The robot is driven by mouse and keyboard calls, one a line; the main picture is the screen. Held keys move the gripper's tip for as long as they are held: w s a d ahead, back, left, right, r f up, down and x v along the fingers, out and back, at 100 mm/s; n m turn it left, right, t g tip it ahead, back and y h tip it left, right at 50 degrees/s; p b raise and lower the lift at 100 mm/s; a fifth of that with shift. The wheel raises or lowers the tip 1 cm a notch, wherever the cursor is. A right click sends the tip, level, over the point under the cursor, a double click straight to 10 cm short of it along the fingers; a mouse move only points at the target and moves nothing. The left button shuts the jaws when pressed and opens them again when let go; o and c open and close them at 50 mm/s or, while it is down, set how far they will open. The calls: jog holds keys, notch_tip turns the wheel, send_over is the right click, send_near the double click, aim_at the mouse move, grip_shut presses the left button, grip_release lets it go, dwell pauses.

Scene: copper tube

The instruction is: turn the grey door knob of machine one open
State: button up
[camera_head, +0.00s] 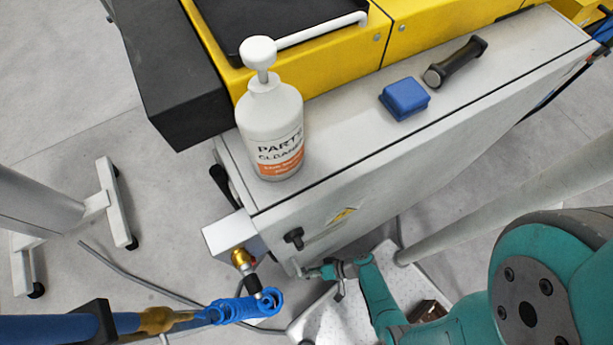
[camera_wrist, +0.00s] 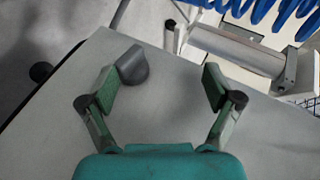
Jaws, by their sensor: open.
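The door knob (camera_head: 294,238) is small and dark in the head view. It sits on the grey front panel of the machine (camera_head: 365,190), left of a yellow warning sign. In the wrist view the knob (camera_wrist: 133,65) looks grey and rounded and stands out from the pale panel. My gripper (camera_head: 328,270) is low in front of the panel, below and right of the knob. In the wrist view my gripper (camera_wrist: 160,84) is open and empty. The knob lies between the finger lines, close to the left fingertip; whether they touch I cannot tell.
A bottle of parts cleaner (camera_head: 270,125), a blue block (camera_head: 404,98) and a dark-handled tool (camera_head: 455,62) are on the machine top. A pale post (camera_head: 500,205) passes nearby.

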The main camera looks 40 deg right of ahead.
jog(key=shift+s+a+r, duration=0.1)
jog(key=shift+r, duration=2.8)
